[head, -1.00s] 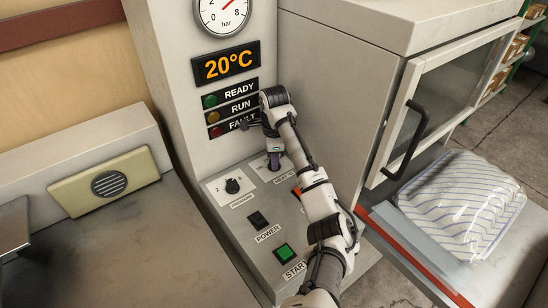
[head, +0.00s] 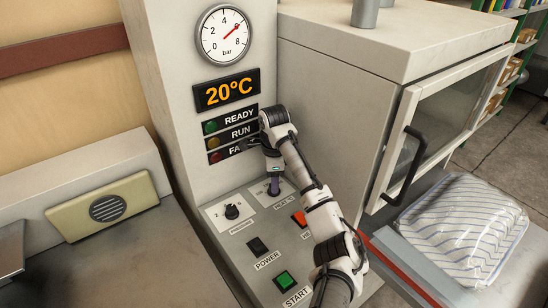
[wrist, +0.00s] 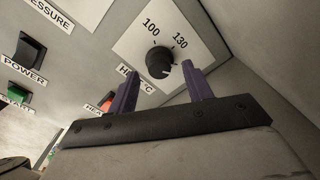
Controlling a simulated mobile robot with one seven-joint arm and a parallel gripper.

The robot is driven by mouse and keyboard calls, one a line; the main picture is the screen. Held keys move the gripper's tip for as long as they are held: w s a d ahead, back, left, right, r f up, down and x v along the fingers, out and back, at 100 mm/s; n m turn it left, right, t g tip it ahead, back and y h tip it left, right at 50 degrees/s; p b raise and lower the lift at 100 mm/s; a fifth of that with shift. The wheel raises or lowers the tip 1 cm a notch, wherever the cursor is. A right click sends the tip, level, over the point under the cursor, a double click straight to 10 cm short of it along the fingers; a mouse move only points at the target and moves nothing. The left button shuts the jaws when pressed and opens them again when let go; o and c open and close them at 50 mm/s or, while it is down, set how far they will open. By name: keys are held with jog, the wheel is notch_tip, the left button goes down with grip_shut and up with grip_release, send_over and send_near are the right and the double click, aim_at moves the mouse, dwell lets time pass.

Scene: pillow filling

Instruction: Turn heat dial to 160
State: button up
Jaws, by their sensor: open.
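The heat dial (wrist: 159,61) is a black round knob on a white plate in the wrist view, with the marks 100 and 130 showing. The 160 mark is not visible, and I cannot read the dial's setting surely. My gripper (wrist: 161,71) is open, its two purple fingers apart on either side of the knob's near edge. Whether they touch it is unclear. In the head view my gripper (head: 274,188) points down over the heat plate (head: 262,196) and hides most of the dial. The display (head: 227,91) reads 20°C.
The pressure dial (head: 232,212), black POWER switch (head: 258,246), green START button (head: 285,279) and red-orange switch (head: 299,219) are close by on the panel. The oven door handle (head: 406,165) juts out at right.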

notch_tip(320, 180, up, 12)
dwell(0.4)
jog(key=shift+f, duration=0.1)
